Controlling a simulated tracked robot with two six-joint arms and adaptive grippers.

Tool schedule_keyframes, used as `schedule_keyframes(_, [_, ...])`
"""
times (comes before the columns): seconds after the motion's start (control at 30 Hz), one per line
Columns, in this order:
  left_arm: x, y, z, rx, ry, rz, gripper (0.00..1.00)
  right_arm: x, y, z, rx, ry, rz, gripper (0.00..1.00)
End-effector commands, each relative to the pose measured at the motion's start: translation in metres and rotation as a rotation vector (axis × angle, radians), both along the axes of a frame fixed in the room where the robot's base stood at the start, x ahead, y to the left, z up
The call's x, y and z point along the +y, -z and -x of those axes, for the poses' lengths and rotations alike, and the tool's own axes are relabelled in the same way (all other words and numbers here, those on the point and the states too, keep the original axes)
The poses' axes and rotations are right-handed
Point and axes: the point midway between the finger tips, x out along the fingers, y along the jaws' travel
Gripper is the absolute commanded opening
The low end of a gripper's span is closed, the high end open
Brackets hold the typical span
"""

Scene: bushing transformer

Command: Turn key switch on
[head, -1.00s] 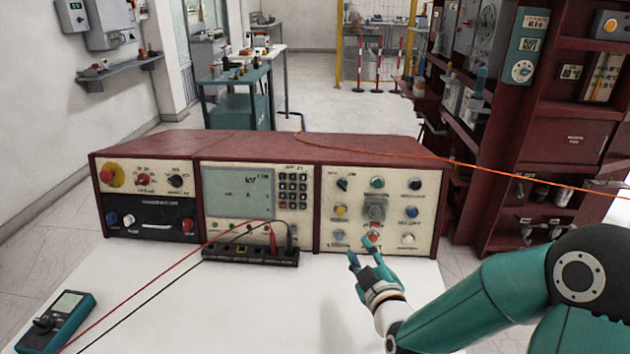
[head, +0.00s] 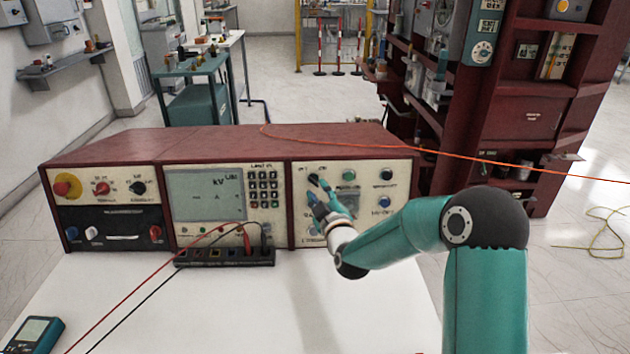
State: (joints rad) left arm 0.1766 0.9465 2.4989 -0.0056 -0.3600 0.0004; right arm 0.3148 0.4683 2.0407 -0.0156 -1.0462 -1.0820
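The red test console (head: 215,145) stands on a white table, with a cream control panel (head: 300,232) on its right side. A small black switch (head: 313,178), which looks like the key switch, is at the panel's upper left. My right gripper (head: 317,187) is in front of the panel at this switch. Its two fingers look spread apart, with the tips just below and right of the switch. I cannot tell whether they touch it. The gripper and wrist hide part of the panel's middle and lower knobs. My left gripper is not in view.
A black terminal strip (head: 225,257) with red and black leads lies before the console. A teal multimeter (head: 32,336) is at the table's lower left. An orange cable (head: 470,166) crosses behind my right arm. The front of the table (head: 260,315) is mostly bare.

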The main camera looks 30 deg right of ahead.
Motion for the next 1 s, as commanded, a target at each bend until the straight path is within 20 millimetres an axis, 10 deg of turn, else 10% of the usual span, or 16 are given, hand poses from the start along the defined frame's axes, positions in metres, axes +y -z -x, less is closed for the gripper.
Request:
schedule_keyframes(0.63, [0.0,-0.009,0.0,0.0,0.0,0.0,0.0,-0.011,0.001,-0.038,0.001,-0.002,0.0,0.32])
schedule_keyframes(0.83, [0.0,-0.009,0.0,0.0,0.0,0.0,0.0,-0.011,0.0,-0.038,0.001,-0.002,0.0,0.02])
schedule_keyframes(1.0, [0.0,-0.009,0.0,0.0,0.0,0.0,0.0,-0.011,0.001,-0.038,0.001,-0.003,0.0,0.0])
